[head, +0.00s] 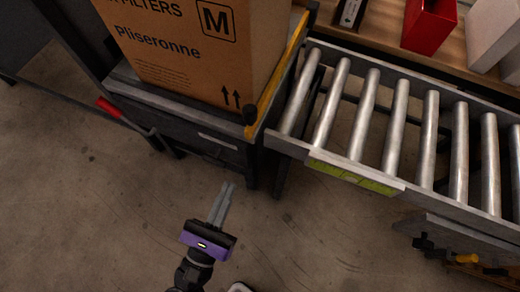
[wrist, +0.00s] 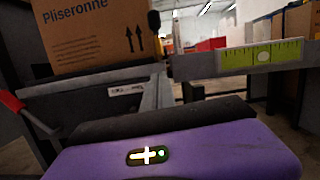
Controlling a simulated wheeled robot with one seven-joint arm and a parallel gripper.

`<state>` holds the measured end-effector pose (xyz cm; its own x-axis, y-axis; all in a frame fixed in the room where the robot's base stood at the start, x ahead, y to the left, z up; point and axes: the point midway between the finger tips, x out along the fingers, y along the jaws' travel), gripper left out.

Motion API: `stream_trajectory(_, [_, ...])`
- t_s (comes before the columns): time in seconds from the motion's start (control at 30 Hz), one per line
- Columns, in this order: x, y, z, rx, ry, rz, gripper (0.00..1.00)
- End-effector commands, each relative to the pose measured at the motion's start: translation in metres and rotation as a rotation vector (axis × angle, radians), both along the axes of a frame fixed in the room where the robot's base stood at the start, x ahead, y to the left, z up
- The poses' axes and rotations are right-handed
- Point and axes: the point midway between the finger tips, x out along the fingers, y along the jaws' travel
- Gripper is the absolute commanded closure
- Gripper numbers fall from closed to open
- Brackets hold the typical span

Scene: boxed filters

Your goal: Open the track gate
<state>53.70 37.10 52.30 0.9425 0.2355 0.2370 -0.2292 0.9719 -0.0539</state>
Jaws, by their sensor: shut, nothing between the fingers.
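The track gate looks like a yellow-edged bar (head: 278,72) standing between the boxed filter carton and the roller track (head: 400,110). A black knob (head: 250,114) sits at its near end; the knob also shows in the wrist view (wrist: 154,22). The bar stands across the track's left end. My gripper (head: 229,186) has a purple body and is shut and empty. It is in front of and below the knob, apart from it, over the floor. In the wrist view its fingers (wrist: 156,92) point towards the knob side of the stand.
A large carton (head: 200,50) marked M rests on a dark stand (head: 180,105) left of the gate. A red-handled lever (head: 109,107) sticks out at the stand's left. A red bin (head: 430,25) is behind the track. The floor in front is clear.

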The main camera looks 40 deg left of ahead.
Motion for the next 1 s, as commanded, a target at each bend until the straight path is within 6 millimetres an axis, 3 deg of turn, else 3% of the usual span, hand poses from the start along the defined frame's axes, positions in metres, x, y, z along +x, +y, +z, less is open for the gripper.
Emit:
stream_trajectory(0.23, [0.011, 0.000, 0.004, 0.058, 0.009, 0.003, 1.00])
stream_trajectory(0.7, [0.081, 0.017, 0.022, 0.055, 0.007, 0.005, 1.00])
stream_trajectory(1.0, [0.095, 0.020, 0.026, 0.054, 0.007, 0.004, 1.00])
